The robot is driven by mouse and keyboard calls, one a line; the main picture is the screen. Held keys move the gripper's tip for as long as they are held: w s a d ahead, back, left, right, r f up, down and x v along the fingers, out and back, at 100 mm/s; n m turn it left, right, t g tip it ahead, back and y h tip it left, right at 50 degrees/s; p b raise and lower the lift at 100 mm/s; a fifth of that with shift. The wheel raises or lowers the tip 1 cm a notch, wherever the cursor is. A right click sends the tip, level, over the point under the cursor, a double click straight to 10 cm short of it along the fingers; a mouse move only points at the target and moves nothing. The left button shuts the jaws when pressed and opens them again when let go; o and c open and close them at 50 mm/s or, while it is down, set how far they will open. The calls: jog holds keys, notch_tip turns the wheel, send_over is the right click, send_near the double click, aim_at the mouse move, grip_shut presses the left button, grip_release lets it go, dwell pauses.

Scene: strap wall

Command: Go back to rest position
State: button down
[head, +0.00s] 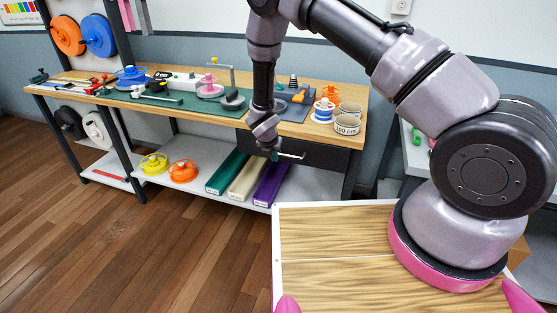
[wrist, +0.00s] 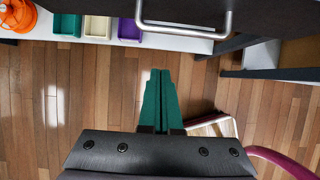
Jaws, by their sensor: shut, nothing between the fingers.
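My gripper (head: 275,155) hangs in front of the workbench's dark drawer (head: 315,150) in the head view. In the wrist view its teal fingers (wrist: 160,75) are together with nothing between them. The drawer's metal handle (wrist: 183,30) lies beyond the fingertips in the wrist view, apart from them in the picture. In the head view the handle (head: 292,155) shows just right of the gripper. The drawer appears shut. My arm reaches over from the right, bent downward at the wrist.
The wooden workbench (head: 357,139) holds tools, spools and a green mat (head: 180,97). Its lower shelf (head: 212,158) carries yellow and orange spools and green, cream and purple long boxes. Another shelf unit (head: 415,155) stands at right. The wooden floor (head: 120,230) at left is clear.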

jog(key=s+d+r+m, duration=0.1)
jog(key=d+r+m, duration=0.45)
jog(key=r, duration=0.65)
jog(key=s+d+r+m, duration=0.1)
jog(key=d+r+m, duration=0.45)
jog(key=r, duration=0.65)
jog(key=s+d+r+m, duration=0.2)
jog(key=d+r+m, duration=0.35)
jog(key=r, duration=0.65)
jog(key=s+d+r+m, duration=0.7)
jog(key=s+r+m, duration=0.2)
jog(key=r, duration=0.1)
jog(key=s+r+m+t+y, duration=0.2)
jog(key=s+r+m, duration=0.5)
jog(key=s, duration=0.8)
jog(key=m+y, duration=0.1)
jog(key=m, duration=0.2)
jog(key=shift+s+r+m+y, duration=0.15)
jog(key=shift+s+m+y, duration=0.2)
jog(key=shift+y, duration=0.05)
jog(key=shift+w, duration=0.1)
